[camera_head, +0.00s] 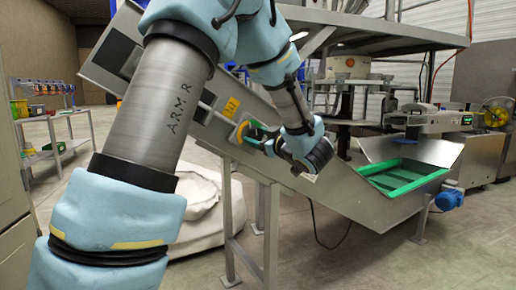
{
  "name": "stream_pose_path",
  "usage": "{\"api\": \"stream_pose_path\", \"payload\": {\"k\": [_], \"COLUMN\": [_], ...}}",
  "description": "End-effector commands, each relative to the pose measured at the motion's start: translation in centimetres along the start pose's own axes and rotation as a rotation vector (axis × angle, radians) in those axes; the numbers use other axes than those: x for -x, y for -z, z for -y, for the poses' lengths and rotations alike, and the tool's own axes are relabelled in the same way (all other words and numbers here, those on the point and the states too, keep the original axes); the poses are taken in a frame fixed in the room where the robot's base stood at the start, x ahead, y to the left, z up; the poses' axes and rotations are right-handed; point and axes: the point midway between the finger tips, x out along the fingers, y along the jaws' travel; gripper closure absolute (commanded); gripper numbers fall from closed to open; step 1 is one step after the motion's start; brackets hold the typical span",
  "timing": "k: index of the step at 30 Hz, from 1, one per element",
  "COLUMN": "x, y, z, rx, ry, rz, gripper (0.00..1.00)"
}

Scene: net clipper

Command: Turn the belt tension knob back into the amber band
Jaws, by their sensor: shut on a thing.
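The belt tension knob sits on the side of the sloping grey conveyor. A round dial plate (242,131) with an amber-yellow edge shows around its place, with some green at its upper right. My gripper (266,143) reaches to the dial from the right and is shut on the knob. The knob itself is mostly hidden behind my gripper. I cannot tell where its pointer stands against the amber band. My wrist and forearm come down from the top of the picture.
The conveyor frame (345,200) slopes down to the right, to a hopper with a green-edged belt (405,178). A yellow warning label (231,107) is up-left of the dial. A pale sack (200,205) lies on the floor behind the frame's legs. Open floor lies at lower right.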

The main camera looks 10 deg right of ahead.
Motion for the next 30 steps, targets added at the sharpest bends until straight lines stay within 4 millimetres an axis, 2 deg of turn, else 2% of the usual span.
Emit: {"api": "stream_pose_path", "payload": {"k": [1, 21, 30], "x": [0.05, 0.02, 0.0], "y": [-0.59, -0.75, -0.59], "z": [0.24, 0.44, 0.42], "rx": [0.046, 0.677, 0.901], "ry": [0.0, 0.0, 0.001], "rz": [0.0, 0.001, 0.001], "gripper": [0.93, 0.93, 0.93]}}
